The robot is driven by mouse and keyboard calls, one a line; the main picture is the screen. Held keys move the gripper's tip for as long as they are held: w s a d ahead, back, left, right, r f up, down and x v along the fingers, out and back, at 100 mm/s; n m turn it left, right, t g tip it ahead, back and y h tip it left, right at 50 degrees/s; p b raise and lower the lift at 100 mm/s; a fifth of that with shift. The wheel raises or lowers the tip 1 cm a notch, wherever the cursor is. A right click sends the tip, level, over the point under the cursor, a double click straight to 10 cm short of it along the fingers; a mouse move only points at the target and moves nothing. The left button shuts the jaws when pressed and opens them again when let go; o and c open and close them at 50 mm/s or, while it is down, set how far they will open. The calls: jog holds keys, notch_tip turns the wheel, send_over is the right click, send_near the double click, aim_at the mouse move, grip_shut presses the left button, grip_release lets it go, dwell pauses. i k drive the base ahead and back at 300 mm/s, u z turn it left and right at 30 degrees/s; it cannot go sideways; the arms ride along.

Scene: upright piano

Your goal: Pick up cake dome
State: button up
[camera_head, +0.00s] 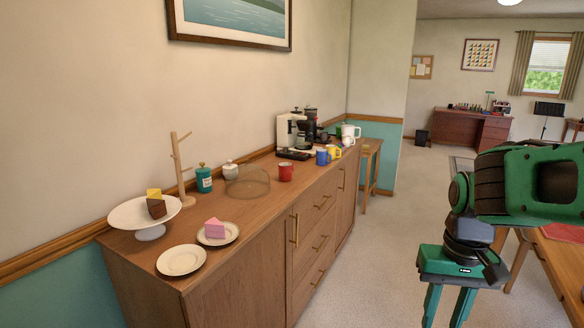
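The cake dome (247,184) is a clear, see-through low dome, hard to make out against the wall and wood. It sits on top of the wooden sideboard (262,215), between a small white lidded jar (230,170) and a red mug (286,173). My green gripper (447,308) hangs at the lower right, pointing down. Its two fingers are apart with nothing seen between them. Their tips are at or past the bottom edge of the picture. The gripper is over the floor side, well to the right of the sideboard and apart from the dome.
A cake stand (150,232) with cake slices, two plates, a wooden mug tree (182,172) and a teal canister (204,179) stand left of the dome. A coffee machine (290,133) and several mugs are behind. Open carpet (365,250) lies right of the sideboard.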

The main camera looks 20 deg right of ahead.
aim_at(246, 181)
jog(key=z, duration=0.35)
jog(key=i, duration=1.4)
jog(key=u, duration=0.05)
